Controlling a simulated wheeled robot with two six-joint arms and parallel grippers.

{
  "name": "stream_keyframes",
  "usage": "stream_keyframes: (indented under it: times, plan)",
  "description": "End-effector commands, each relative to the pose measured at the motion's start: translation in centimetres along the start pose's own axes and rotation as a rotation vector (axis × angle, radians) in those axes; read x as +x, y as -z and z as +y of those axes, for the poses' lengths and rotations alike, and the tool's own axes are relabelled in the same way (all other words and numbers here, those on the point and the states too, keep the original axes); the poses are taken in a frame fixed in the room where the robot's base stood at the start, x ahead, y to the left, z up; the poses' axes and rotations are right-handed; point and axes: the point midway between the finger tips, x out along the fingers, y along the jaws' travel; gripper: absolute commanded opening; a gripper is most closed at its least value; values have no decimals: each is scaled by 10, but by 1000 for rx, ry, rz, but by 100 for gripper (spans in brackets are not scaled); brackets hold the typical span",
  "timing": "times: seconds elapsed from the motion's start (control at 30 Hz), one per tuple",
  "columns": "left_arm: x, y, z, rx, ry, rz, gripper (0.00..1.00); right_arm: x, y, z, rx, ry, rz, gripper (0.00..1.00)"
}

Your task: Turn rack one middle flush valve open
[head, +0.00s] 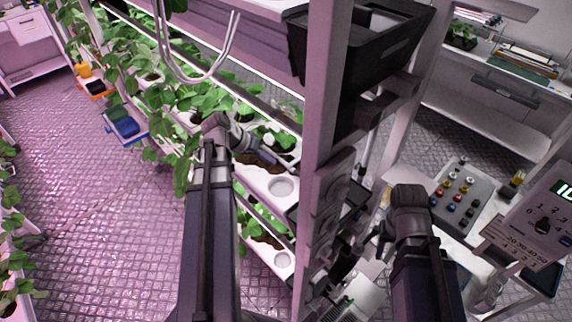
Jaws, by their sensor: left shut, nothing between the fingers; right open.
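The rack (322,130) with a pale upright post stands in front of me, its tiers holding leafy plants. My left gripper (280,162) reaches over the middle tier's white channel (258,182), among leaves and just above a round white cup (282,187). It is shut and empty. I cannot make out a flush valve with certainty; leaves, the gripper and the post cover parts of this tier. My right gripper (381,240) is right of the post, below its dark wrist, and is open. Its fingers are small and partly hidden against clutter.
A black bin (362,40) sits high right of the post. A control panel with knobs (465,190) and a meter with a dial (545,225) stand at the right. Colored trays (125,122) lie at the left. The floor aisle (85,200) is clear.

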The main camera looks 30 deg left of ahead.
Motion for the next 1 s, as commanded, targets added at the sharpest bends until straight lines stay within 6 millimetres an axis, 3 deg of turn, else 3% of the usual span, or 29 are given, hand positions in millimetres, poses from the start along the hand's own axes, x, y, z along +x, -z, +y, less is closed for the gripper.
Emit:
stream_keyframes:
  times: [0.2,0.57,0.73,1.0]
  plan:
    - [41,-3,-3,2,-1,-1,0,35,2,-3,-5,-1,0,50]
    - [100,-2,-3,2,0,-1,0,82,5,-7,-15,-3,0,50]
    - [105,-1,22,3,0,-2,0,74,4,-6,-15,-3,0,50]
    - [112,0,35,1,1,0,0,74,4,-6,-15,-3,0,50]
